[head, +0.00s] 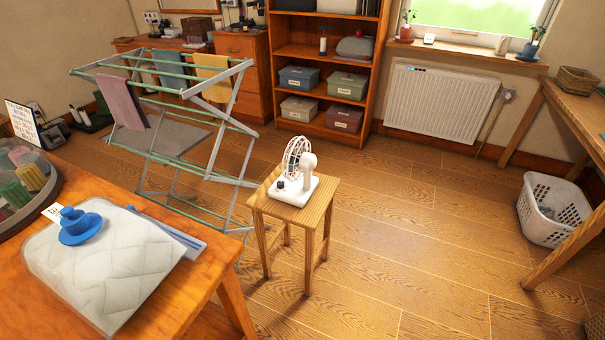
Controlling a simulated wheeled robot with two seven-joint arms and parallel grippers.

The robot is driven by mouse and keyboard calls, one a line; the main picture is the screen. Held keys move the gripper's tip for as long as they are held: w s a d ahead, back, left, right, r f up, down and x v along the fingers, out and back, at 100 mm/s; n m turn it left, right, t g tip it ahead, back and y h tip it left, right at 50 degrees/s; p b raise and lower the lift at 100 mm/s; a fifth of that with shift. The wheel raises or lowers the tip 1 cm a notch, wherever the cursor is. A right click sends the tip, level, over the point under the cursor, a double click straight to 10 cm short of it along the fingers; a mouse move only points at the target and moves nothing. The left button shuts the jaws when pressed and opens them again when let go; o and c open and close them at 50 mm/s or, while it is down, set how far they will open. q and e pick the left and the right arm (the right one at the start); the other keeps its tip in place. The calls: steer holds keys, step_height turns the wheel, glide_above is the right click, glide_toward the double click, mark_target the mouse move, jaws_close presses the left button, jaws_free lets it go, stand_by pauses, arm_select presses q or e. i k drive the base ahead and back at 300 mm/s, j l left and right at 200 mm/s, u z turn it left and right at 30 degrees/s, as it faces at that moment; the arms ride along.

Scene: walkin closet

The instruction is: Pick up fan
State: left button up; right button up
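A small white fan (296,172) stands upright on a square wooden stool (284,214) near the middle of the head view. It has a round caged head, turned to the left, on a flat white base with a dark knob. Neither of my grippers is in the head view, and nothing touches the fan apart from the stool.
A drying rack (215,135) with cloths stands close to the left of the stool. A white laundry basket (552,209) sits at right. The floor (420,235) right of the stool is clear.

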mark_target(297, 191)
steer(key=i+l+u, duration=0.3)
steer(key=l, duration=0.35)
steer(key=i+l+u, duration=0.15)
steer(key=i+l, duration=0.15)
steer(key=i+l+u, duration=0.1)
steer(key=l, duration=0.3)
